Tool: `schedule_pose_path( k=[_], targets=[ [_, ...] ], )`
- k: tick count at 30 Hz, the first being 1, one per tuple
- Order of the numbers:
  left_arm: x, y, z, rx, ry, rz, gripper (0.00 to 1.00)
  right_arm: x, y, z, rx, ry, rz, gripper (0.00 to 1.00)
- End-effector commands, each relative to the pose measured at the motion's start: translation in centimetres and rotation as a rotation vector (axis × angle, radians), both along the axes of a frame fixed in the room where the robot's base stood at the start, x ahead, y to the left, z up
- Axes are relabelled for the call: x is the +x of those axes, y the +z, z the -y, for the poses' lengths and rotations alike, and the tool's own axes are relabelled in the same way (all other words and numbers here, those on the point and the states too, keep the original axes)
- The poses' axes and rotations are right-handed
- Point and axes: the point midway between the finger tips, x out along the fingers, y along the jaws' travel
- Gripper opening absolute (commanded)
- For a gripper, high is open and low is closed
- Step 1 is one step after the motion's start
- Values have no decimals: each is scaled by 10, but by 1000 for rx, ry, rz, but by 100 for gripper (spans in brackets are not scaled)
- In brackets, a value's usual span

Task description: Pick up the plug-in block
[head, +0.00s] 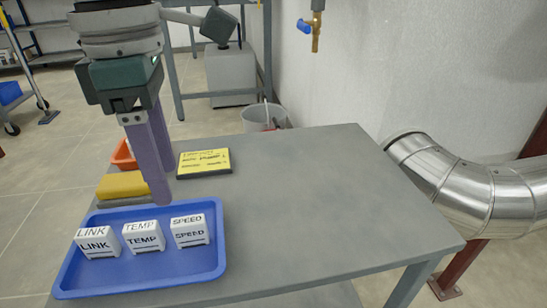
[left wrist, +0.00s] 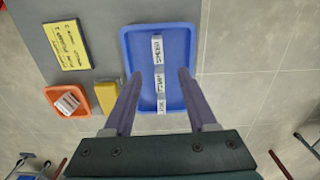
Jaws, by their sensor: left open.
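Three white plug-in blocks stand in a row in a blue tray (head: 140,276): LINK (head: 97,243), TEMP (head: 143,237) and SPEED (head: 190,231). My left gripper (head: 162,190) points down above the tray's far edge, its fingers apart and empty. In the left wrist view, the open gripper (left wrist: 160,75) frames the row, with the SPEED block (left wrist: 157,48), the TEMP block (left wrist: 160,80) and the LINK block (left wrist: 161,106) between or beyond its fingers. Another white block (left wrist: 68,102) lies in a small orange tray (left wrist: 55,92). My right gripper is not in view.
A yellow block like a sponge (head: 122,186) lies behind the blue tray. A black-edged yellow sign (head: 204,161) lies farther back. The grey table (head: 320,200) is clear on its right. A silver pipe (head: 450,190) runs beside it, and a bucket (head: 262,117) stands behind.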

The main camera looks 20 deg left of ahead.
Motion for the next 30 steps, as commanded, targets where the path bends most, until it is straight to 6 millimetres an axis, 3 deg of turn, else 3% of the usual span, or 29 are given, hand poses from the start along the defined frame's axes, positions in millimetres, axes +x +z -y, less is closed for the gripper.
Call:
schedule_pose_path(
  k=[9, 14, 21, 30],
  targets=[
    [0, -43, -3, 14, 1, -4, 57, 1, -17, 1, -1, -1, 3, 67],
    [0, -57, -1, 12, 1, -4, 57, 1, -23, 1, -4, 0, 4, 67],
    [3, -94, 1, 12, 1, -6, 57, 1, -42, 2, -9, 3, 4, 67],
    [3, -97, 1, 11, 0, -2, 55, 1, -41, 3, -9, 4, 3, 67]
  ],
)
